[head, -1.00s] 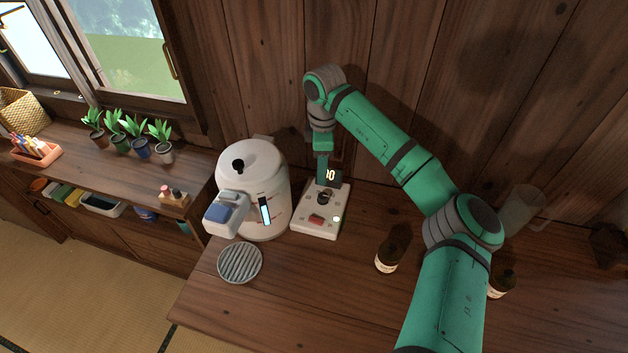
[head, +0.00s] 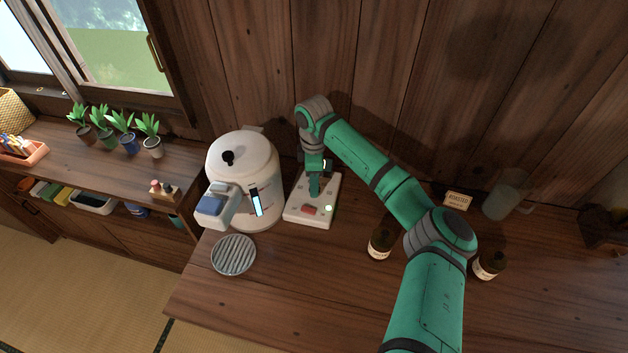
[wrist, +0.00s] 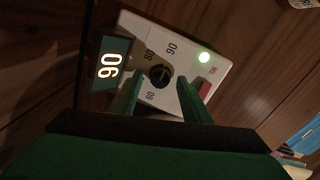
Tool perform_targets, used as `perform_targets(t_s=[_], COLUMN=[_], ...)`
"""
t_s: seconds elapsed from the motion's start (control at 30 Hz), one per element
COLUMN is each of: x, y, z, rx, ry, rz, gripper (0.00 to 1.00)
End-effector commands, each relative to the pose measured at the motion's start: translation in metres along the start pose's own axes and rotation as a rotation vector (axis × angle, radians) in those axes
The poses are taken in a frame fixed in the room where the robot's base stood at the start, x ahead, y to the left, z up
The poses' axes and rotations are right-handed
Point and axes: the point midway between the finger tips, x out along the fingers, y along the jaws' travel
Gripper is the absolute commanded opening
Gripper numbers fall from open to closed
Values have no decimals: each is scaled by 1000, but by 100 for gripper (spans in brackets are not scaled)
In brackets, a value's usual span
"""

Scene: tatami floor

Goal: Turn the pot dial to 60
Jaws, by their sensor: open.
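The pot (head: 240,165) is a white kettle with a black lid knob and a lit blue strip, standing left of the control box in the head view. The white control box (head: 323,205) has a red switch and a green lamp. Its black dial (wrist: 160,75) shows in the wrist view, with printed marks 60, 80 and 90 around it.
A round slatted trivet (head: 234,255) lies in front of the pot. A wooden wall is close behind the box. The front of the counter is clear.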

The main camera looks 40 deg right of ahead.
Motion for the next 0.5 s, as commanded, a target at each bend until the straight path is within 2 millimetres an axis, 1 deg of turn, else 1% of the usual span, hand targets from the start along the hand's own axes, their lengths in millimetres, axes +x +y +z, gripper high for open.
perform_targets(t_s=[0.1,0.13,0.17,0.2,0.3,0.5], x=[0,0,0,0,0,0], y=[0,0,0,0,0,1], z=[0,0,0,0,1,0], rx=[0,0,0,1,2,0], ry=[0,0,0,0,0,-4], rz=[0,0,0,0,1,1], gripper=[44,41,34,24,2,2])
